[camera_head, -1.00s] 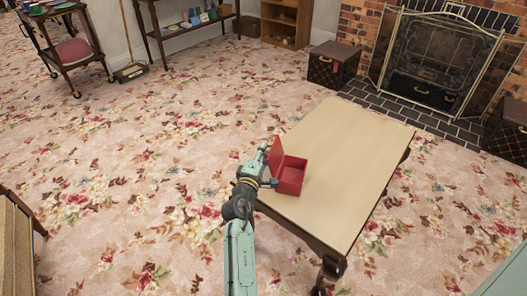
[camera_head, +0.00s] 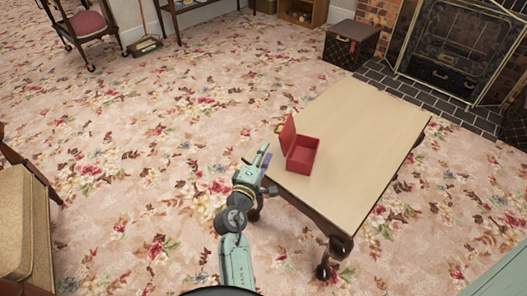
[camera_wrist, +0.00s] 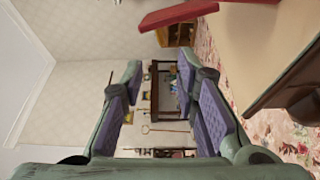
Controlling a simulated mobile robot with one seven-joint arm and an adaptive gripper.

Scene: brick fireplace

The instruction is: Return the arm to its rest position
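My gripper (camera_head: 262,172) is beside the left edge of the wooden table, close to a red box. In the wrist view its two fingers (camera_wrist: 165,105) stand well apart with nothing between them, so it is open and empty. The red box (camera_head: 303,158) sits on the table near its left edge with its lid raised on the left side. In the wrist view part of the red box (camera_wrist: 180,15) shows at the top edge, apart from the fingers.
The low wooden table (camera_head: 360,130) stands on the floral carpet (camera_head: 130,180). A brown upholstered seat (camera_head: 22,220) is at the left edge. A dark trunk (camera_head: 350,45) and the fireplace screen (camera_head: 450,60) are at the back right. Open carpet lies left of my arm.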

